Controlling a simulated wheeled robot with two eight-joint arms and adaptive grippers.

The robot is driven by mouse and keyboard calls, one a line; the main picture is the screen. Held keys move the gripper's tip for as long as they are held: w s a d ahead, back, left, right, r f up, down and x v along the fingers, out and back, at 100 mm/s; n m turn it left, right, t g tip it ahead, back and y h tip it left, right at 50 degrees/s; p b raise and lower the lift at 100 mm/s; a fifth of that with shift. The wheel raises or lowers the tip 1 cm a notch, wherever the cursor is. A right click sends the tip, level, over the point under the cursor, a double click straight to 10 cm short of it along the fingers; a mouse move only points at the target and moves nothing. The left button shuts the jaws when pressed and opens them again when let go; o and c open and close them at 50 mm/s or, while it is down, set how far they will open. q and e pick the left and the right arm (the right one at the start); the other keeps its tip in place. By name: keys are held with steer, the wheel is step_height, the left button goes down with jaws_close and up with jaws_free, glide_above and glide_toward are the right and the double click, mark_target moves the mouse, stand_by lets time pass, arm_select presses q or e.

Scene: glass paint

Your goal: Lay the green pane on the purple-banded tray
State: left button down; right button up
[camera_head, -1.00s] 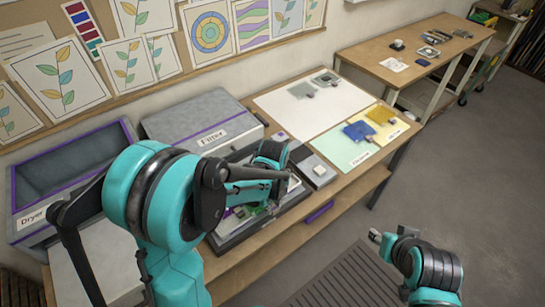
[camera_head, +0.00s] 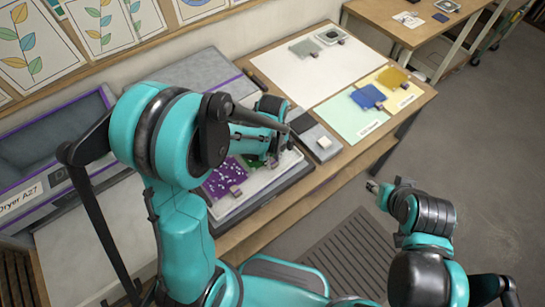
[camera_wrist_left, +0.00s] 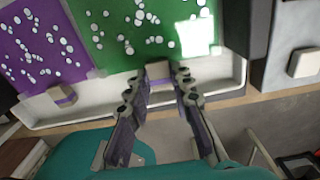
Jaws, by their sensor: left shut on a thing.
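The green pane (camera_wrist_left: 125,35), speckled with white drops, lies at or just above a white tray (camera_wrist_left: 90,110); I cannot tell if it touches. My left gripper (camera_wrist_left: 161,76) is shut on the pane's small tab at its near edge. In the head view my arm covers most of the green pane (camera_head: 254,161). A purple speckled pane (camera_head: 222,178) with its own tab lies beside it on the left. A grey open box with a purple-edged rim (camera_head: 60,132), labelled Dryer A27, stands at the left. My right gripper (camera_head: 373,187) is over the floor.
A grey block with a light knob (camera_head: 323,142) stands right of the white tray. Blue (camera_head: 368,97) and amber (camera_head: 392,77) panes lie on the coloured mats behind. The white sheet (camera_head: 290,75) has free room.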

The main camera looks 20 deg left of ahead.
arm_select(q)
steer(key=shift+f+b, duration=0.6)
steer(key=shift+b, duration=0.25)
stand_by(2.1)
steer(key=c, duration=1.3)
jaws_free()
steer(key=shift+o, duration=0.2)
step_height(320, 180, up, 21)
steer(key=p, duration=0.7)
steer(key=shift+s, duration=0.1)
